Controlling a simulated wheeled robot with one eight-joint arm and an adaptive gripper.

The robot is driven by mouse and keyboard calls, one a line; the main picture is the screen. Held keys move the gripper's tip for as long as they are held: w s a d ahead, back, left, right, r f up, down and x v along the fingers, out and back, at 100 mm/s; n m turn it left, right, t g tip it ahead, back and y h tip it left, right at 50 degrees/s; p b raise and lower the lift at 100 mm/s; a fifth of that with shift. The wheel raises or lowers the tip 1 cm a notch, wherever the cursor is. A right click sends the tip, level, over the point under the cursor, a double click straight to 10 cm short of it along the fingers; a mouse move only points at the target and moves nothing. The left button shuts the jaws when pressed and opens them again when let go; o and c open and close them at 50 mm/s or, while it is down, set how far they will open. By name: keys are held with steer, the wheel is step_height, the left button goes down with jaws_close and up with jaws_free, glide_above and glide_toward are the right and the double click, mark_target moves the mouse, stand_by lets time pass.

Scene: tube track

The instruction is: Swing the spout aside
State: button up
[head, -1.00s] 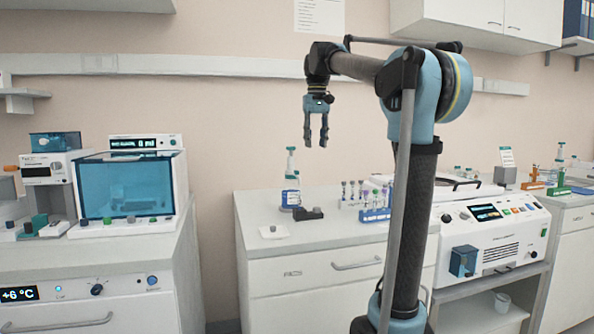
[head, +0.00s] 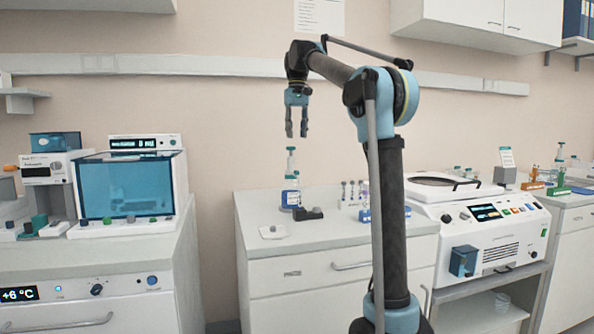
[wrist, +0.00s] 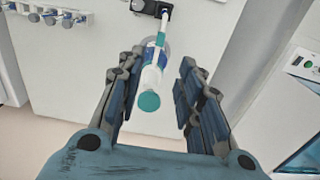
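A dispenser bottle (head: 290,198) with a blue label stands upright on the middle counter, with a tall white pump and a teal cap (head: 291,149) on top. My gripper (head: 297,134) points down above the bottle, open and empty. In the wrist view the teal cap (wrist: 149,101) lies between the open fingers (wrist: 158,62), apart from both. A thin white piece (wrist: 165,18), apparently the spout, runs from the pump head toward the top of that view. Its end is near a dark block (wrist: 152,7).
The dark block (head: 308,213) sits right of the bottle on the counter. A white pad (head: 273,232) lies in front. A tube rack (head: 352,203) stands to the right, partly behind my arm. A white centrifuge-like machine (head: 490,238) is further right. A blue-windowed box (head: 127,187) is left.

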mark_target(297, 171)
step_height(297, 171, down, 14)
steer(key=shift+r, duration=0.1)
stand_by(0.5)
jaws_close()
